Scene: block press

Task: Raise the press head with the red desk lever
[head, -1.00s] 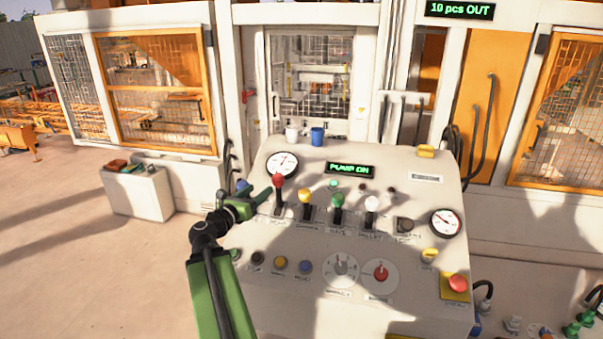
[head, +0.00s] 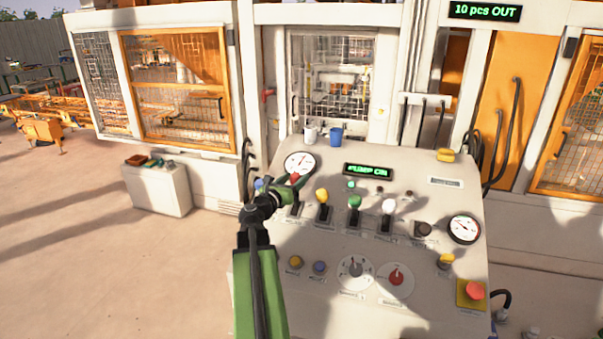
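The red desk lever shows only as its red knob (head: 294,178), just below the upper-left gauge on the sloped desk (head: 335,295). Its shaft is hidden behind my gripper. My green gripper (head: 297,188) is at the lever, its fingers right at the knob. I cannot tell whether the fingers are closed on it or only beside it. A press window (head: 335,85) stands behind the desk. The press head cannot be made out clearly behind its mesh.
Levers with yellow (head: 322,195), green (head: 354,202) and white (head: 389,205) knobs stand to the right of the red one. A display (head: 368,171) reads "PUMP ON". A red push button (head: 474,291) sits at the lower right. Two cups, one blue (head: 336,136), stand behind the desk.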

